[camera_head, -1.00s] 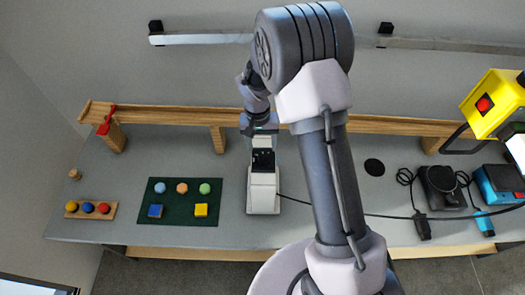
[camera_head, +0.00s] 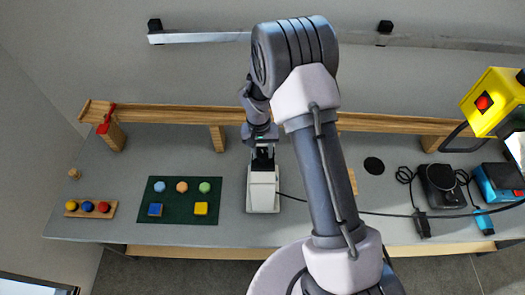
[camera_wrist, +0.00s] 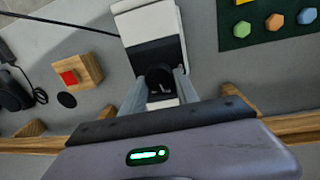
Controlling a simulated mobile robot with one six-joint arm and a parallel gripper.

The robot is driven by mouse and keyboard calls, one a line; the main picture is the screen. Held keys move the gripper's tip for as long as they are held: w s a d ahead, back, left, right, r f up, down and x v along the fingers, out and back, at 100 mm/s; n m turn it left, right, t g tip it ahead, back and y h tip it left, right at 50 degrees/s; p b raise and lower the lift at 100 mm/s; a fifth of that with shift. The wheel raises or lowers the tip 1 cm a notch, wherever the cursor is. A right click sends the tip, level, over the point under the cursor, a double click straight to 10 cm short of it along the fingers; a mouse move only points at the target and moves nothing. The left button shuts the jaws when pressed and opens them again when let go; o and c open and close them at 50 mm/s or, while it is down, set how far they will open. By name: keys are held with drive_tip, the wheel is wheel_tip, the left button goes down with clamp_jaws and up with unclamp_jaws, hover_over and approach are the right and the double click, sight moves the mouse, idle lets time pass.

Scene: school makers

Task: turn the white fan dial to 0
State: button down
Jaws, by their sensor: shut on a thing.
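The white fan (camera_head: 262,196) stands on the grey table with a black panel on its body. In the wrist view, its white body (camera_wrist: 150,24) and black panel are at top centre. The round black dial (camera_wrist: 160,79) lies between the fingers and has a small pale mark. I cannot read its setting. My gripper (camera_wrist: 160,84) is shut on the dial, one finger on each side. In the head view, my gripper (camera_head: 262,146) is over the far end of the fan and hides the dial.
A green mat (camera_head: 180,226) with coloured pieces and a wooden holder (camera_head: 90,215) with balls lie left. A wooden rail (camera_head: 170,116) runs behind the fan.

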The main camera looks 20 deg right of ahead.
drive_tip(key=shift+n, duration=0.3)
drive_tip(key=n+b, duration=0.1)
drive_tip(key=n, duration=0.1)
drive_tip(key=shift+n, duration=0.4)
drive_tip(key=n+b, duration=0.1)
drive_tip(key=n, duration=0.3)
drive_tip(key=shift+a+n+t, duration=0.1)
drive_tip(key=shift+n+t, duration=0.2)
drive_tip(key=n, duration=0.4)
drive_tip(key=shift+s, duration=0.1)
drive_tip(key=shift+n, duration=1.9)
drive_tip(key=c, duration=0.9)
unclamp_jaws()
